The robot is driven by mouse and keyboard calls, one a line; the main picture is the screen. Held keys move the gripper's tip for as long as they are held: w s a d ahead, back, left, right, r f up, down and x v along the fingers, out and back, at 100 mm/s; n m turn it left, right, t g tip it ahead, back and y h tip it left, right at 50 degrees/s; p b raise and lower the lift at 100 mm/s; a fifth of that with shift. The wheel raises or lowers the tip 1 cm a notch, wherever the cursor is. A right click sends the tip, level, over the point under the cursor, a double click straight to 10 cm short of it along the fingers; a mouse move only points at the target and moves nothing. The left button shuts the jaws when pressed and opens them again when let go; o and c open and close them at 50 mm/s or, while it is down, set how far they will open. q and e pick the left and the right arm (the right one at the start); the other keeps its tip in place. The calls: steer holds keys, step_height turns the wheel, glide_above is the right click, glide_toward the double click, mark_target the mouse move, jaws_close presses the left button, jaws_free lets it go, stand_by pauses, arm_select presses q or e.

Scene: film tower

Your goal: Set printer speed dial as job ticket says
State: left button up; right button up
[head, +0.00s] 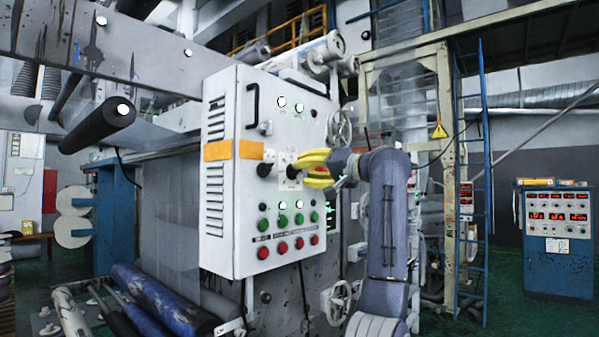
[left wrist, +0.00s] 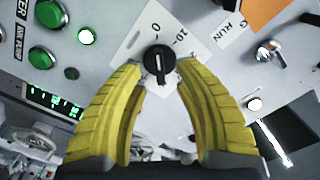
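The speed dial (head: 292,172) is a black knob on a white plate on the printer's control cabinet (head: 236,225). The left wrist view shows the dial (left wrist: 158,63) close up, with 0 and 10 on its plate. Its white pointer line points roughly down in that view. My left gripper (head: 303,169) is at the panel. Its yellow fingers (left wrist: 160,78) are parted, one tip on each side of the dial, very close to it. I cannot tell whether they touch it. My right gripper is out of view. I see no readable job ticket.
Green buttons (head: 282,220) and red buttons (head: 282,247) sit below the dial. A second black knob (head: 264,169) is to its left. A silver knob (left wrist: 268,50) is near the RUN label. A handwheel (head: 339,127) stands at the cabinet's right side.

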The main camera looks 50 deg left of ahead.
arm_select(q)
steer(key=shift+s+a, duration=0.15)
steer(key=shift+a, duration=1)
jaws_close()
